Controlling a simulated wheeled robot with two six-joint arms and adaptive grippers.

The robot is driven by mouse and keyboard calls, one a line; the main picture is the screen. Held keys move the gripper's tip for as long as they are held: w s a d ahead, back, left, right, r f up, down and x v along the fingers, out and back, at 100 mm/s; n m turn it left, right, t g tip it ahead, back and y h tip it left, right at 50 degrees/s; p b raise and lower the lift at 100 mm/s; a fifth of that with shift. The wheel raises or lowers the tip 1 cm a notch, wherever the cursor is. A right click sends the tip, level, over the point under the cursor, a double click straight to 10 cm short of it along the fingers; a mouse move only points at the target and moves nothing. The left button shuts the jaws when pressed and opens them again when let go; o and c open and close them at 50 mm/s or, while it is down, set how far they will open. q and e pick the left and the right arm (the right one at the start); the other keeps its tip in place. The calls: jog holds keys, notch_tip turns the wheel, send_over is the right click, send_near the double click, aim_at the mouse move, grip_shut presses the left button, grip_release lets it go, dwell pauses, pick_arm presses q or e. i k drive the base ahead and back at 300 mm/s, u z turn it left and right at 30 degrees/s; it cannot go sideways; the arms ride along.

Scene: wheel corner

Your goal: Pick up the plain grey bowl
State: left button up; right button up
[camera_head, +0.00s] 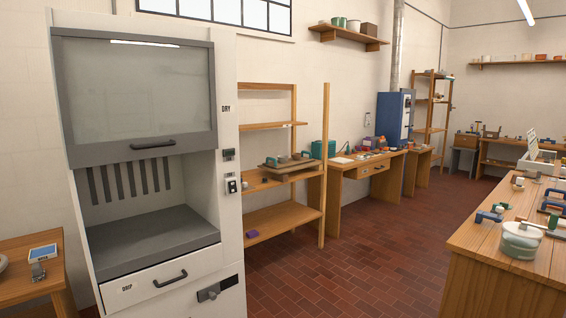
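No plain grey bowl can be made out for certain. A pale grey rounded thing (3,263) is cut off by the left picture edge on a low wooden table (18,289). It may be a bowl, but too little of it shows to tell. Neither my left nor my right gripper is in view.
A tall drying cabinet (228,190) with a grey shelf stands close at left. A small scale-like device (41,256) is on the low table. A workbench (490,268) with a lidded pot (520,240) and tools stands right. The red tiled floor (340,262) between is clear.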

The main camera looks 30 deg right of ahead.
aim_at(283, 160)
jog(key=z, duration=0.25)
jog(key=i, duration=0.7)
jog(key=z, duration=0.95)
jog(key=i, duration=1.4)
jog(key=z, duration=0.7)
jog(key=i, duration=2.15)
jog(key=u, duration=0.5)
jog(key=i, duration=1.7)
jog(key=u, duration=0.55)
